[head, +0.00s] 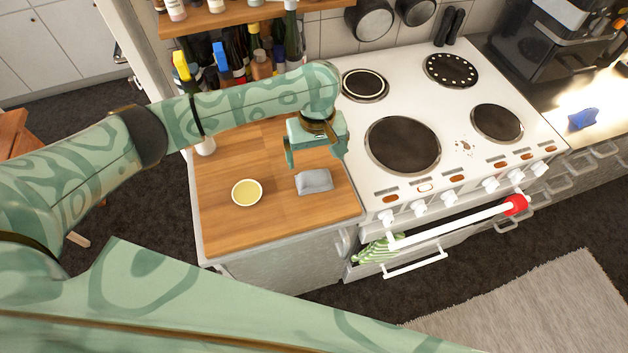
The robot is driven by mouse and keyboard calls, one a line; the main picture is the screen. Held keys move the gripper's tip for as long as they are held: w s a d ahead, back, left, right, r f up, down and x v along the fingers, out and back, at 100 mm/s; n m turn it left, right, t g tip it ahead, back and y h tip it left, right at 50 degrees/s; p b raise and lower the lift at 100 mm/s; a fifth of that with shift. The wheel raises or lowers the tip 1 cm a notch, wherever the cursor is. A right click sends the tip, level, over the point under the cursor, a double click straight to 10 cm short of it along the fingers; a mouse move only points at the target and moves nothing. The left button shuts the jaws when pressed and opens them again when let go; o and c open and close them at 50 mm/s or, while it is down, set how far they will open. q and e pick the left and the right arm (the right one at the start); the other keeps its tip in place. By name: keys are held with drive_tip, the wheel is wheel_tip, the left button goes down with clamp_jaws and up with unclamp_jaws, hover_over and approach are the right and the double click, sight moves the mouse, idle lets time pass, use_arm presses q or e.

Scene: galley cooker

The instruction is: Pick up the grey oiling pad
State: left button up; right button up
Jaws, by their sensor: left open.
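The grey oiling pad (314,181) lies flat on the wooden worktop (220,215), near its right side beside the cooker. My left gripper (316,158) comes in from the left and is above and just behind the pad in the picture. Its jaws are open and empty, and the pad looks apart from them. The exact height of the fingers over the pad is hard to tell. My right gripper is not in view.
A small white bowl of yellow oil (247,193) stands left of the pad. The white cooker (440,160) adjoins on the right, with knobs and a front rail. Bottles (262,65) stand behind my left arm. The front of the worktop is clear.

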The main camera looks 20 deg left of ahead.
sight(314, 172)
use_arm(q)
drive_tip(key=shift+w+f+b, duration=0.2)
drive_tip(key=shift+f+b, duration=0.1)
drive_tip(key=shift+f, duration=0.95)
drive_tip(key=f+b, duration=0.1)
drive_tip(key=f, duration=0.2)
drive_tip(key=f+b, duration=0.1)
drive_tip(key=shift+s+a+f+b, duration=0.25)
drive_tip(key=shift+f+b, duration=0.05)
drive_tip(key=shift+f, duration=0.05)
drive_tip(key=shift+r, duration=0.1)
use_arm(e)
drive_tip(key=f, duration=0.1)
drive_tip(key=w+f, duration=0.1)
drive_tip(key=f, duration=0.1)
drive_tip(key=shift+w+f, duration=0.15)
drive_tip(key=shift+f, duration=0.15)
use_arm(q)
drive_tip(key=shift+c, duration=1.2)
drive_tip(key=shift+s, duration=0.1)
drive_tip(key=c, duration=0.8)
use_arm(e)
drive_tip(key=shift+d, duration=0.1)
